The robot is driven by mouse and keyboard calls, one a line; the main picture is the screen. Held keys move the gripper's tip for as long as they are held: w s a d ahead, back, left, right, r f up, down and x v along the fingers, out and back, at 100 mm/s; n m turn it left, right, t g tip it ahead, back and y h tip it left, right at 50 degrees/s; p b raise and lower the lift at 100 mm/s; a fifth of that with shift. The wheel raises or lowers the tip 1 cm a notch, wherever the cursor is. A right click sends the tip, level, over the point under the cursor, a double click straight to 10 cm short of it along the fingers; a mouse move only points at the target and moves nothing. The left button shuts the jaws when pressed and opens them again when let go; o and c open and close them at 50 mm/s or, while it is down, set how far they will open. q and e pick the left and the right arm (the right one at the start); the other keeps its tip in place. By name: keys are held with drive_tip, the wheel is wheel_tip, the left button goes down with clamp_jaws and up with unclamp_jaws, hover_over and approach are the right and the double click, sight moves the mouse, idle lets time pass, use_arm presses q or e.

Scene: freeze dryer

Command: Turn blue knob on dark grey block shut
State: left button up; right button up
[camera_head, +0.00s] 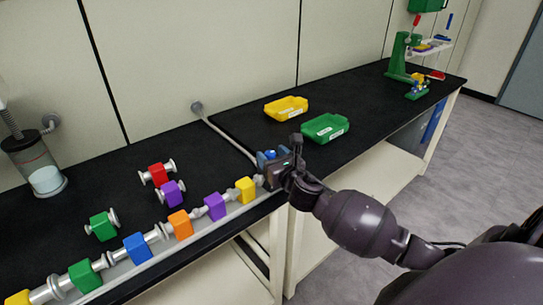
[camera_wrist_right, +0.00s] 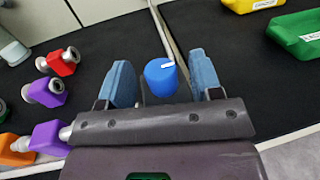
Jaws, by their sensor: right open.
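The blue knob (camera_head: 270,154) shows small at the right end of the row of coloured blocks, partly hidden by my right gripper (camera_head: 274,160). In the right wrist view the blue knob (camera_wrist_right: 160,80) is round with a white line on top pointing right. It lies between the two blue-grey fingers of my right gripper (camera_wrist_right: 162,76), which are open with a gap on each side of it. Whether the fingertips are down at its height is unclear. The dark grey block under the knob is mostly hidden by the gripper. My left gripper is out of view.
A yellow block (camera_head: 246,190) and a purple block (camera_head: 215,206) sit in the row to the left. Loose red (camera_head: 158,174) and green (camera_head: 103,226) blocks lie behind it. A yellow tray (camera_head: 286,108) and a green tray (camera_head: 325,128) stand beyond on the black bench.

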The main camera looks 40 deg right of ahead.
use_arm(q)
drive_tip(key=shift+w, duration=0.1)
use_arm(e)
drive_tip(key=shift+w, duration=0.2)
drive_tip(key=c, duration=0.9)
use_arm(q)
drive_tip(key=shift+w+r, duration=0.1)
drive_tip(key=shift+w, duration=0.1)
